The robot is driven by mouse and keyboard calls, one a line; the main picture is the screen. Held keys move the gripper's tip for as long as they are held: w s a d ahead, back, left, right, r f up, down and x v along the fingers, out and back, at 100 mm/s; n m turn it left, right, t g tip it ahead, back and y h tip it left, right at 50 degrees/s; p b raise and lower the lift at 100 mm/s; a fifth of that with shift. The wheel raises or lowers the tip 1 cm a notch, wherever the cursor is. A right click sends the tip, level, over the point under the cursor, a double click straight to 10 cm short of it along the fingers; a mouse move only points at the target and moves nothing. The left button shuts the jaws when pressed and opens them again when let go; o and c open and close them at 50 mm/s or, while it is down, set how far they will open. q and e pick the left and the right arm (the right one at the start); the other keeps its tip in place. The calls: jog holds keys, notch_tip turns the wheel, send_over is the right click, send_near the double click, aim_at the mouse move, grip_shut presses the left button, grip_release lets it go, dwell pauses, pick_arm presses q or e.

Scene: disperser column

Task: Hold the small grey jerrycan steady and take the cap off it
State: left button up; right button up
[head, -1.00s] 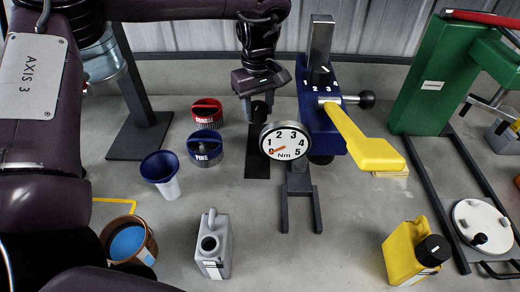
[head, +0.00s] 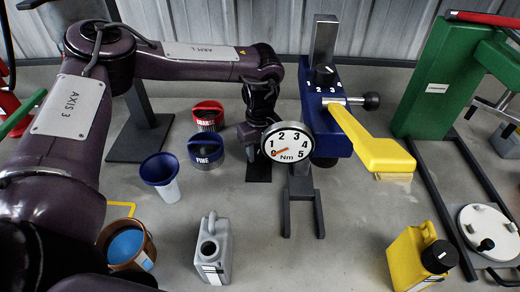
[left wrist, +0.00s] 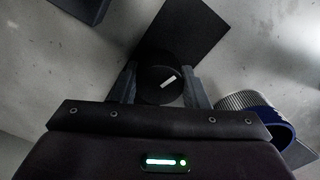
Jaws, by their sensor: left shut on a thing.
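The small grey jerrycan (head: 212,252) stands upright on the floor at the bottom centre of the head view. Its neck shows a dark open mouth with no cap on it. My left gripper (head: 252,148) is far behind the jerrycan, low over a dark mat (head: 258,173) and partly behind the round dial. In the left wrist view its two fingers (left wrist: 160,78) are shut on a round black cap (left wrist: 157,90) with a white mark, above the mat (left wrist: 190,35). I cannot tell whether the cap touches the mat. My right gripper is not in view.
The dial (head: 287,143) and the blue torque device (head: 335,125) with its yellow lever (head: 370,145) stand right of my gripper. Blue (head: 206,152) and red (head: 208,115) caps stand left of it. A yellow can (head: 420,258) is at right. The floor before the stand is clear.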

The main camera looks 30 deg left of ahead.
aim_at(260, 150)
pick_arm(q)
jog(key=o, duration=1.1)
jog(key=shift+f, duration=0.15)
notch_tip(260, 150, up, 12)
jog(key=shift+r, duration=0.2)
